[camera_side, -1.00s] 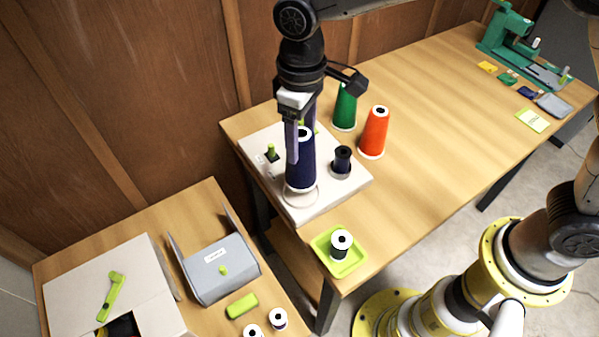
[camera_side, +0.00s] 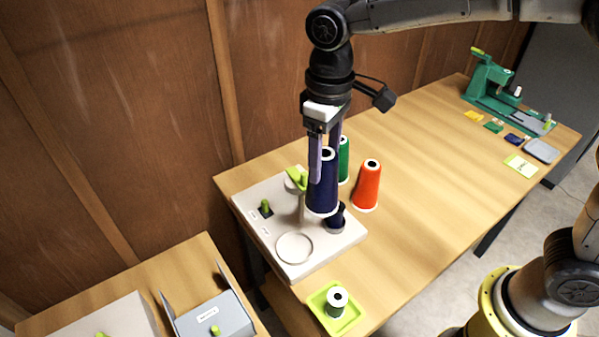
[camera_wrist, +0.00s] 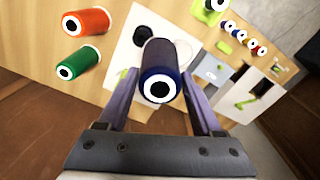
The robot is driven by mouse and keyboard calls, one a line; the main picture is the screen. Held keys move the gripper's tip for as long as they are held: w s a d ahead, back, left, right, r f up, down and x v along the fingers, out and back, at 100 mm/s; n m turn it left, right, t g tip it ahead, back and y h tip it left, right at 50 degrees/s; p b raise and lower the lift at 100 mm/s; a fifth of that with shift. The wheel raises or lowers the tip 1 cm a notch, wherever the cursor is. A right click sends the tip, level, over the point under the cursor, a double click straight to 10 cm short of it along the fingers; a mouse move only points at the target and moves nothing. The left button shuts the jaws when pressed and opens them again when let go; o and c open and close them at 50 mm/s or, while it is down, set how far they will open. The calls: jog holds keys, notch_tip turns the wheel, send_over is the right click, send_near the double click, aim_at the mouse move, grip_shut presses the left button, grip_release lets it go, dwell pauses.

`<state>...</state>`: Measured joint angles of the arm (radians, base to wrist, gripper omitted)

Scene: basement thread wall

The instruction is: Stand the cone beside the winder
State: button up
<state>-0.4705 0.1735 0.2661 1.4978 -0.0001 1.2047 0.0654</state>
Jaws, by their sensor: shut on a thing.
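The navy cone (camera_side: 322,190) is upright in my gripper (camera_side: 325,160), which is shut on its upper part. It hangs above the white winder board (camera_side: 262,242), clear of the pale ring (camera_side: 294,247) on it. A small dark spool (camera_side: 337,221) stands on the board, partly behind the cone. The board also has a lime knob (camera_side: 265,208) and a lime-topped post (camera_side: 297,178). In the wrist view the navy cone (camera_wrist: 160,62) is between the two fingers, its white end facing the camera.
An orange cone (camera_side: 367,186) and a green cone (camera_side: 343,158) stand just right of and behind the held cone. A lime tray (camera_side: 352,318) with a spool (camera_side: 337,301) is at the front corner. A green machine (camera_side: 490,80) is far right. The table's middle right is clear.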

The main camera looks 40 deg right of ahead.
jog(key=s+d+m, duration=0.2)
jog(key=s+d, duration=0.2)
jog(key=d, duration=0.4)
jog(key=s+d+m, duration=0.2)
jog(key=s+d, duration=0.1)
jog(key=d, duration=0.5)
notch_tip(320, 180, down, 10)
jog(key=shift+s+d+f+m, duration=0.2)
jog(key=shift+s+d+m, duration=0.15)
jog(key=shift+d, duration=0.1)
jog(key=shift+f, duration=1.7)
